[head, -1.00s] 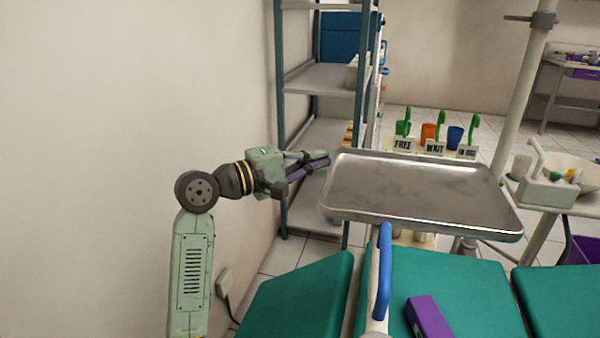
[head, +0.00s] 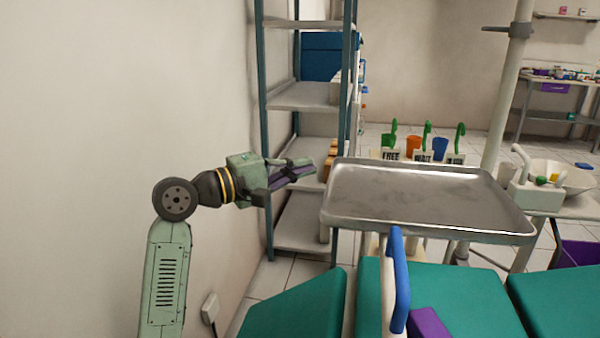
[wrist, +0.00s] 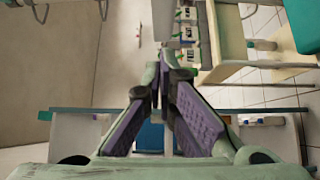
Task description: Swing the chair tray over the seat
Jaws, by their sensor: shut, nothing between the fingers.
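The chair tray (head: 425,195) is a shallow grey metal tray with a raised rim, at the right of centre in the head view. It stands beyond the green chair seat (head: 450,290), around its far edge. My gripper (head: 312,166) is shut and empty, just left of the tray's left edge and apart from it in the head view. In the wrist view the purple-padded fingers (wrist: 162,65) meet at their tips with nothing between them. A pale bar-like part shows just beyond the tips there; I cannot tell whether they touch it.
A blue-handled armrest (head: 400,280) and a purple block (head: 428,325) are at the near side of the seat. A metal shelf (head: 305,95) stands behind my gripper. A wall is at left.

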